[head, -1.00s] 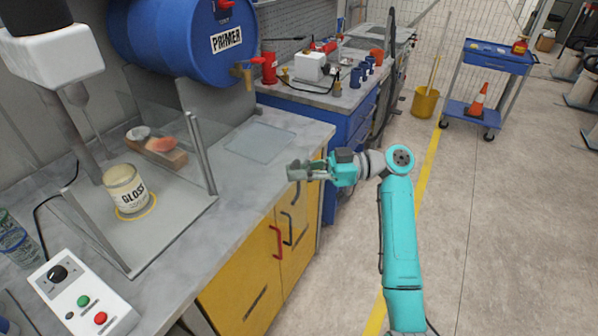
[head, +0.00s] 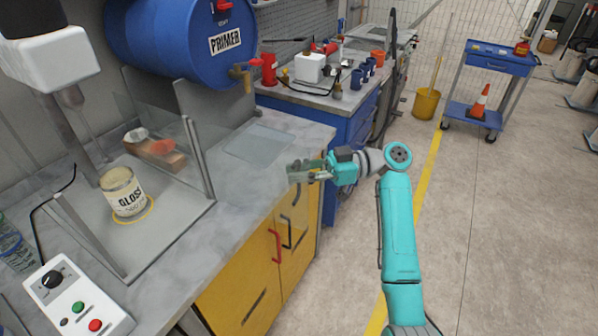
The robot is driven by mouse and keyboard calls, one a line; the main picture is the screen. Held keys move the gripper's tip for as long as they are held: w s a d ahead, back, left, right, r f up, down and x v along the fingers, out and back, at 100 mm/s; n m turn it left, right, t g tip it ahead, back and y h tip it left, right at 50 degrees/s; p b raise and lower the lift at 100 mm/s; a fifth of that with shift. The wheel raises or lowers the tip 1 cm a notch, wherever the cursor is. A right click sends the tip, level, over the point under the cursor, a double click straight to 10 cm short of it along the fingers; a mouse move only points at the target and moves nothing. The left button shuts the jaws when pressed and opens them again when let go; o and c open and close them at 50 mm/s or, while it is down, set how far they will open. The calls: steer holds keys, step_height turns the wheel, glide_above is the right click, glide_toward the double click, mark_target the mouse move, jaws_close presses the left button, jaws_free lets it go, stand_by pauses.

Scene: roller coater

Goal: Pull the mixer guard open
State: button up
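The mixer guard (head: 160,112) is a clear panel with a grey vertical bar (head: 198,157) at its right edge. It stands on the bench at the left, beside the mixer (head: 52,62). A GLOSS can (head: 123,192) stands inside a yellow ring under the mixer. My gripper (head: 297,172) is beyond the bench's front edge, well to the right of the guard bar and not touching it. Its fingers point left and look parted with nothing between them, though they are small in the view.
A control box (head: 75,302) with a knob and buttons is at the lower left. A clear sheet (head: 258,144) lies on the bench between guard and gripper. A blue PRIMER drum (head: 190,40) hangs behind. Yellow cabinets (head: 240,285) with handles are below; open floor lies right.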

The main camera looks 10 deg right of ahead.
steer(key=d, duration=1.2)
steer(key=shift+w, duration=0.3)
